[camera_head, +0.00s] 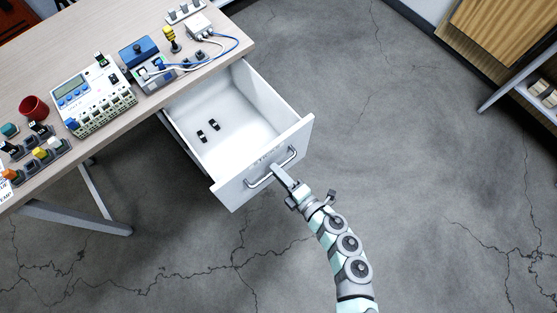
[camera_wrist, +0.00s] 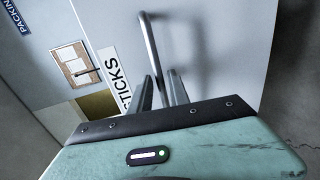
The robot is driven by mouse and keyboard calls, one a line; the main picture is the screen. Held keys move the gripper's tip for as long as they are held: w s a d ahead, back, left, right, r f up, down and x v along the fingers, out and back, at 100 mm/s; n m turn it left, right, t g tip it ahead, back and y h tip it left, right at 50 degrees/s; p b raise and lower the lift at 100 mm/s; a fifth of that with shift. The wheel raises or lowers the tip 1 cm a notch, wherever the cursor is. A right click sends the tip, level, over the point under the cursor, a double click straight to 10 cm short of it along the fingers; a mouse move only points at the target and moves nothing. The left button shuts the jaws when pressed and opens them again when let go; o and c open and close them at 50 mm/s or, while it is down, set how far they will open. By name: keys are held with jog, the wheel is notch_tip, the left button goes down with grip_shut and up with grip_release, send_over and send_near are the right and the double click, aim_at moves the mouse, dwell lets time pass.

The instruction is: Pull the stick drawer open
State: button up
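The white stick drawer (camera_head: 240,120) stands pulled well out from under the table in the head view, with two small black-and-white sticks (camera_head: 208,131) inside. Its front carries a metal bar handle (camera_head: 270,168), which also shows in the wrist view (camera_wrist: 150,45) beside a "STICKS" label (camera_wrist: 115,80). My gripper (camera_head: 279,172) is at the handle's middle, outside the drawer front. In the wrist view its two fingers (camera_wrist: 160,82) reach up to the bar, one on each side of its lower part. Whether they press on the bar is not clear.
The table (camera_head: 130,35) holds a white meter unit (camera_head: 92,98), a blue device (camera_head: 140,52) with cables, a red cup (camera_head: 34,107) and several small blocks. The concrete floor (camera_head: 400,200) in front and to the right is clear. A shelf (camera_head: 535,90) stands at the far right.

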jog(key=shift+o, duration=0.7)
jog(key=p+v, duration=0.2)
jog(key=v, duration=0.9)
jog(key=shift+a, duration=0.1)
